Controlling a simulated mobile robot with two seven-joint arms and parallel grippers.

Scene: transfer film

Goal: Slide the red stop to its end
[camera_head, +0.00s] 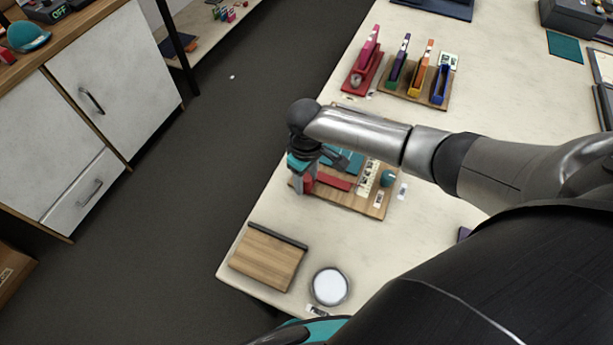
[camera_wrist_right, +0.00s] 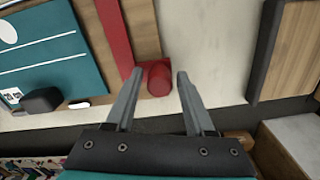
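The red stop (camera_wrist_right: 158,78) is a short round red knob on the wooden board (camera_head: 348,199), near the board's edge. A long flat red strip (camera_wrist_right: 114,32) runs beside it; the strip also shows in the head view (camera_head: 333,181). My right gripper (camera_wrist_right: 160,73) is over the knob, one finger on each side, with a visible gap at the right finger. I cannot tell whether the left-hand finger touches it. In the head view my right gripper (camera_head: 304,179) points down at the board's left end and partly hides the stop. My left gripper is not in view.
A teal panel (camera_wrist_right: 50,55) with a black block (camera_wrist_right: 42,100) lies beside the strip. A wooden block with a dark edge (camera_head: 268,260) and a round white dish (camera_head: 329,286) sit nearer on the table. Colored clamp-like pieces (camera_head: 420,70) stand farther back. The table's left edge is close.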

